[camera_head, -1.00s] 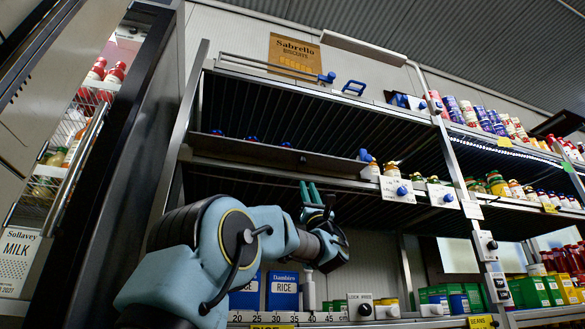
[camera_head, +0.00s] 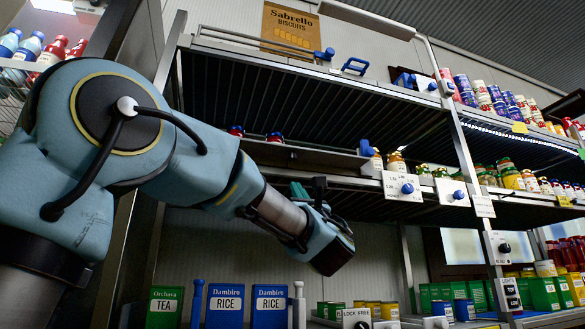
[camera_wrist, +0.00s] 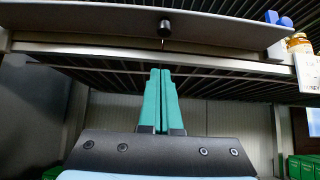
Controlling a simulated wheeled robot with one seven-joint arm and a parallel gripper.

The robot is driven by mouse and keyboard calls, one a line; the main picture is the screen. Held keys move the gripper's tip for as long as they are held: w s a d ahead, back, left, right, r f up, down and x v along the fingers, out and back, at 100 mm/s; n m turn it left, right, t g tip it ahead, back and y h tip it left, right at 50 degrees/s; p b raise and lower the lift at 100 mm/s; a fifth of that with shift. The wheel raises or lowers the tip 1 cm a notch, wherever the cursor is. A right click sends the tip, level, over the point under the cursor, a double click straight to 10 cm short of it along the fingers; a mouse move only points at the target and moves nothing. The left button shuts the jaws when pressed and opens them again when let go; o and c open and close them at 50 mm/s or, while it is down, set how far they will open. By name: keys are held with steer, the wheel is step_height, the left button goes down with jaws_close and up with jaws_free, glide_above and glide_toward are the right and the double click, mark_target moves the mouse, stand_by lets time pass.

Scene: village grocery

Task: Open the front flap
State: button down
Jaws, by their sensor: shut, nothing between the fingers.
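The front flap (camera_head: 310,157) looks like a long grey metal panel along the front edge of the middle shelf. In the wrist view the flap (camera_wrist: 110,32) spans the top of the picture, with a black knob (camera_wrist: 165,28) at its middle. My gripper (camera_head: 302,188) is just below the flap in the head view. In the wrist view its green fingers (camera_wrist: 160,72) are together and empty, pointing up toward the shelf edge, below the knob. I see no clear contact with the flap. My forearm hides part of the flap's left end in the head view.
Jars (camera_head: 396,163) and a white panel with a blue knob (camera_head: 403,186) stand right of the flap. Below are tea (camera_head: 163,307) and rice boxes (camera_head: 270,306) and a LOCK FREE sign (camera_head: 356,318). The upper shelf (camera_head: 300,85) is largely empty.

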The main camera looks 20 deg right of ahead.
mark_target(293, 155)
step_height(293, 155, up, 7)
steer(key=w, duration=0.2)
steer(key=shift+w+d, duration=0.2)
steer(key=shift+w, duration=0.15)
steer(key=shift+s+f, duration=0.1)
steer(key=shift+s+a+r+g+b, duration=0.1)
steer(key=shift+s+r+g+b, duration=0.45)
steer(key=shift+r+b, duration=0.4)
steer(key=shift+b, duration=0.25)
steer(key=shift+s+r, duration=0.1)
steer(key=shift+r, duration=0.15)
